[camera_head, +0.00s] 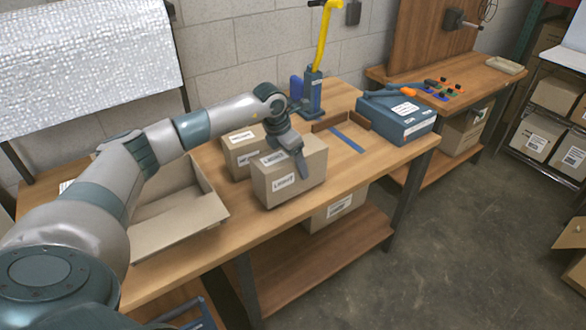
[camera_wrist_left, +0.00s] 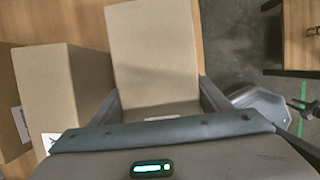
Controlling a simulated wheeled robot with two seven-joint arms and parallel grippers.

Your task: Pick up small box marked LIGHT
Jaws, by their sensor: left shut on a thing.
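A small brown cardboard box (camera_head: 308,166) is near the front edge of the wooden workbench. A white label on its front seems to read LIGHT. In the left wrist view the box (camera_wrist_left: 152,45) sits between the two fingers of my left gripper (camera_wrist_left: 158,102). I cannot tell whether the box touches the bench top. My right gripper is not in view.
A second labelled box (camera_head: 238,145) stands close behind and left of it, and an open carton (camera_head: 150,238) lies further left. A blue case (camera_head: 400,124) and a blue stand with a yellow handle (camera_head: 312,92) are to the right. Bench top (camera_head: 350,170) is clear just right.

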